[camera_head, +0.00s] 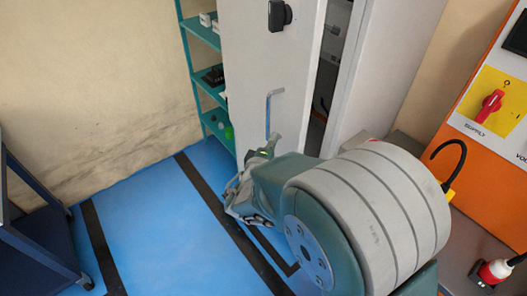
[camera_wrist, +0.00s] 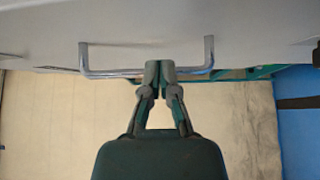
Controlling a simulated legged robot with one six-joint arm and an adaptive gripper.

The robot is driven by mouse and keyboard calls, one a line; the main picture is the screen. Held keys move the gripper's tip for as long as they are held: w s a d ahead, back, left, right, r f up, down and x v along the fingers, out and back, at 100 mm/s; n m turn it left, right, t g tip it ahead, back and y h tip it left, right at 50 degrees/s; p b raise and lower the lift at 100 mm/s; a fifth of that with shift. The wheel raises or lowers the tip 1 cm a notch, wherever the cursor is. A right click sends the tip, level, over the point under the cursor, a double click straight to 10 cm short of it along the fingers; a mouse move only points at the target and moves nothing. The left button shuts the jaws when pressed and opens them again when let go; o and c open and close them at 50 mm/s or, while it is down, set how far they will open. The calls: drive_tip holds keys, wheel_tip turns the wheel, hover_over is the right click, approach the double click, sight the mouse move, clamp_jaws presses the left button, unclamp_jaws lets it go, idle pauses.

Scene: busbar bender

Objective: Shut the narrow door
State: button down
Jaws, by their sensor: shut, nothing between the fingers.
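The narrow door (camera_head: 262,65) is a pale grey upright panel in the head view. It stands ajar, with a dark gap between its right edge and the cabinet (camera_head: 385,75). My gripper (camera_head: 240,190) is low beside the door, partly hidden by my arm. In the wrist view, the closed fingertips (camera_wrist: 160,70) overlap the middle of the handle (camera_wrist: 110,73), with the door surface (camera_wrist: 150,25) beyond. The fingers are shut and empty. I cannot tell whether they touch the handle.
A teal shelf (camera_head: 203,85) with small items stands behind the door at left. A dark blue cart (camera_head: 35,240) is at the lower left. An orange and white control panel (camera_head: 490,100) is at right. Blue floor (camera_head: 160,220) with black stripes lies open.

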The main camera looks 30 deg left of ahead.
drive_tip(key=shift+w+d, duration=0.95)
drive_tip(key=shift+w, duration=0.2)
drive_tip(key=shift+a, duration=0.1)
